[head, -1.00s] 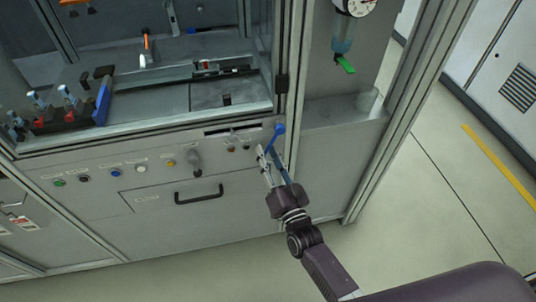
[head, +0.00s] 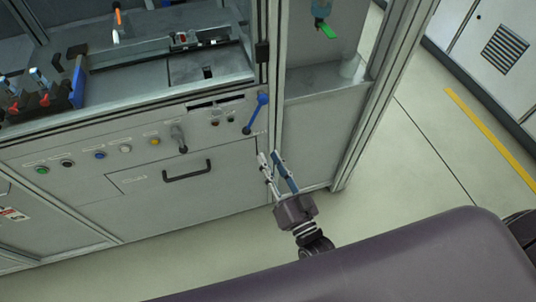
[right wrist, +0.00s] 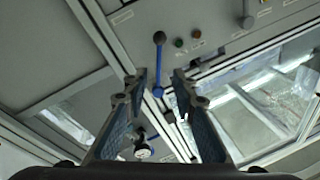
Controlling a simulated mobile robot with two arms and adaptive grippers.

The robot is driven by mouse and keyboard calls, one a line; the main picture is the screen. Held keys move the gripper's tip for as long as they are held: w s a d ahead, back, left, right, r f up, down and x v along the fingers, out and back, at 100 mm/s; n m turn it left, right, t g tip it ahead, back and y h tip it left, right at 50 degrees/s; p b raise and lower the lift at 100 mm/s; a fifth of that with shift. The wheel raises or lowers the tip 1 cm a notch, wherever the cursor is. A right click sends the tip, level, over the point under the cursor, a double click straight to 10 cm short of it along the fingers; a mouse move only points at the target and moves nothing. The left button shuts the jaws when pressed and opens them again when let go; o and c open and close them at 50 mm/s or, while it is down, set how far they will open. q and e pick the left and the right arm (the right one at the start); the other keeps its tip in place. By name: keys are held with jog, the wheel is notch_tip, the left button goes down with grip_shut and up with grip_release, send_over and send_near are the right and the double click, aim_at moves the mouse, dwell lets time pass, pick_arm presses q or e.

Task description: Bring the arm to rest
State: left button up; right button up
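My right gripper (head: 270,157) is in front of the grey machine cabinet, below and apart from a blue lever (head: 256,113). Its two fingers are spread with nothing between them. In the right wrist view the open fingers (right wrist: 156,84) frame empty space, and the blue lever (right wrist: 159,66) shows beyond their tips. My left gripper is in neither current view.
The cabinet front has a row of buttons (head: 99,155) and a black drawer handle (head: 187,171). A frame post (head: 364,110) stands right of the gripper. Open floor (head: 420,160) with a yellow line lies further right.

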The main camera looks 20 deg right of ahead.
dwell(0.4)
jog(key=s+d+f+n+g, duration=0.1)
jog(key=s+f+g, duration=0.25)
jog(key=f, duration=0.65)
jog(key=s+d+f+n+g+h, duration=0.1)
jog(key=s+f+g, duration=0.25)
jog(key=f, duration=0.65)
jog(key=s+d+f+n+g, duration=0.15)
jog(key=s+f, duration=0.25)
jog(key=f, duration=0.7)
jog(key=s+d+f+g, duration=0.2)
jog(key=s+f, duration=0.3)
jog(key=s, duration=0.4)
jog(key=s+d+f+n+g+h, duration=0.1)
jog(key=s+d+f+g, duration=0.2)
jog(key=s, duration=0.6)
jog(key=s+d+f+n+g+h, duration=0.1)
jog(key=s+d+f+g, duration=0.1)
jog(key=s+f+g, duration=0.3)
jog(key=s+f, duration=0.3)
jog(key=s, duration=0.1)
jog(key=shift+s+d+p, duration=0.2)
jog(key=shift+s+p, duration=0.1)
jog(key=shift+p, duration=0.05)
